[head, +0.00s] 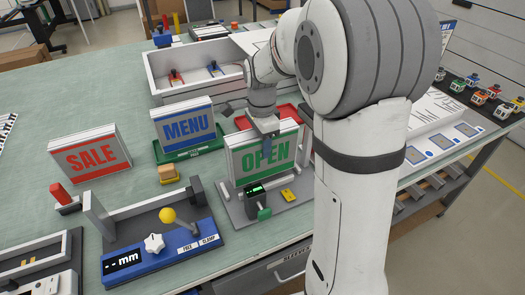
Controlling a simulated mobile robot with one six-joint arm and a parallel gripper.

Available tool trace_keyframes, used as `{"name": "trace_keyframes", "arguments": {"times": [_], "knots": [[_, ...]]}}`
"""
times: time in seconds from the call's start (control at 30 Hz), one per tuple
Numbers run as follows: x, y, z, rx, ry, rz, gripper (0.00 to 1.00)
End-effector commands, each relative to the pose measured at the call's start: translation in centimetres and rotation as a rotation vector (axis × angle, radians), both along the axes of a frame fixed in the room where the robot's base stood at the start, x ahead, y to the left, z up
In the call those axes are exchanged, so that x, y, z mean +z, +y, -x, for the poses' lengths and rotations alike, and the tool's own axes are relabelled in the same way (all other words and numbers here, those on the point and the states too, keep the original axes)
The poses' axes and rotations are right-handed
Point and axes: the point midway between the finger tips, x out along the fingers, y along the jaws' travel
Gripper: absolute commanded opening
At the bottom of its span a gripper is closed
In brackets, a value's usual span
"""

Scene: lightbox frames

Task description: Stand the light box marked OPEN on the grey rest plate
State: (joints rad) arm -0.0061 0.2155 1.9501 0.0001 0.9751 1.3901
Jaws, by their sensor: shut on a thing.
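The light box marked OPEN (264,157) is white with a green face and stands upright. My gripper (267,133) is shut on its top edge from above; the fingertips are partly hidden. Below the box is a grey plate (236,214) with a small green-lit display and a green-knobbed part in front. I cannot tell whether the box's lower edge touches this plate, or whether it is the rest plate. My arm hides the area to the right of the box.
The MENU box (186,127) stands on a green base to the left, with the SALE box (90,158) farther left. A blue device (165,252) with a yellow knob is in front. A red tray (283,114) and a white bin (160,82) lie behind. The left table is mostly clear.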

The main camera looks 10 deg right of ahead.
Motion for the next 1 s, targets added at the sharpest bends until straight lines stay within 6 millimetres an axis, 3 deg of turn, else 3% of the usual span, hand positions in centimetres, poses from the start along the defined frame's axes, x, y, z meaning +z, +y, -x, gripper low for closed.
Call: {"name": "trace_keyframes", "arguments": {"times": [0.2, 0.6, 0.63, 0.87, 1.0], "knots": [[-2.8, 0.2, 0.0, 0.005, 0.001, 0.0, 0.04], [-3.5, 0.3, 0.0, 0.006, -0.001, 0.0, 0.04], [-3.4, 0.3, 0.0, 0.006, 0.001, 0.0, 0.48], [-3.4, 0.3, 0.0, 0.007, 0.001, 0.0, 0.67], [-3.4, 0.3, 0.0, 0.007, 0.001, 0.0, 0.67]]}}
